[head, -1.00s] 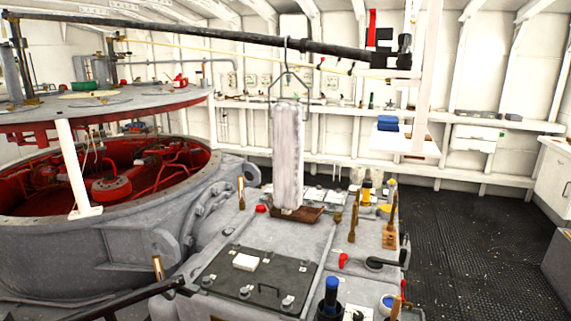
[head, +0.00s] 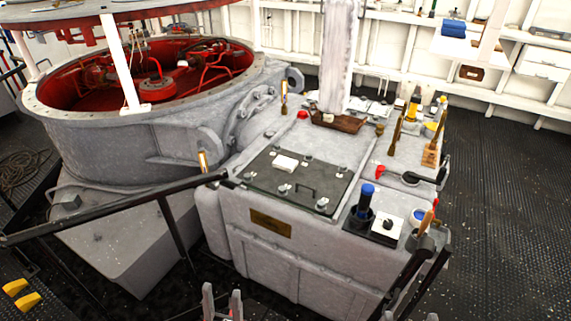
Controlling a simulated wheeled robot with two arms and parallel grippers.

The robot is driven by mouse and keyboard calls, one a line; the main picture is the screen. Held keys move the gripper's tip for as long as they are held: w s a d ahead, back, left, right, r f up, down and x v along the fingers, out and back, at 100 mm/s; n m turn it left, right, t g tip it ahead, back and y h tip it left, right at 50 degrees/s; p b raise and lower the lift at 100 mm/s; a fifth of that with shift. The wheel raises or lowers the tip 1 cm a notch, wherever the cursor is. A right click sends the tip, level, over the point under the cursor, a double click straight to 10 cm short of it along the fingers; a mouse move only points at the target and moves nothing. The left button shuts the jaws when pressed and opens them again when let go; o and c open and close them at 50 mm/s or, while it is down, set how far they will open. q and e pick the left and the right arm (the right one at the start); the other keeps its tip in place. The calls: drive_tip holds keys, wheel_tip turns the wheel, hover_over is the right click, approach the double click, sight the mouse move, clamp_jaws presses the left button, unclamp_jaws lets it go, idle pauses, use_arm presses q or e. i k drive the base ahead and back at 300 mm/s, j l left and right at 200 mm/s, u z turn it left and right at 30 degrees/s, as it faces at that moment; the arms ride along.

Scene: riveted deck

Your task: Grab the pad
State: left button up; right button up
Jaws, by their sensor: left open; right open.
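A small white block (head: 286,162), which may be the pad, lies on the dark hatch plate (head: 262,182) on top of the grey metal housing. A blue folded item (head: 453,28) lies on a white shelf at the back right; I cannot tell if it is a pad. My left gripper (head: 222,304) shows at the bottom edge, open and empty, in front of the housing and well short of the white block. My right gripper (head: 410,317) barely shows at the bottom edge, to the right, open, with only its fingertips in view.
A black handrail (head: 120,207) crosses in front at the left. A blue-topped cylinder (head: 366,198), a white square with a black knob (head: 386,227) and a wooden-handled brush (head: 426,222) stand at the housing's front right. A tall white post (head: 337,60) rises behind the hatch. Dark floor (head: 500,200) is clear at right.

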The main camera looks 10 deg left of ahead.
sight(287, 164)
drive_tip(key=u, duration=0.5)
drive_tip(key=i+l+u, duration=0.2)
drive_tip(key=u, duration=0.3)
drive_tip(key=i+l+u, duration=0.45)
drive_tip(key=i+l, duration=0.15)
drive_tip(key=l, duration=0.15)
drive_tip(key=i+l+u, duration=0.1)
drive_tip(key=l, duration=0.2)
drive_tip(key=i+l, duration=0.2)
drive_tip(key=l+u, duration=0.05)
drive_tip(key=l, duration=0.05)
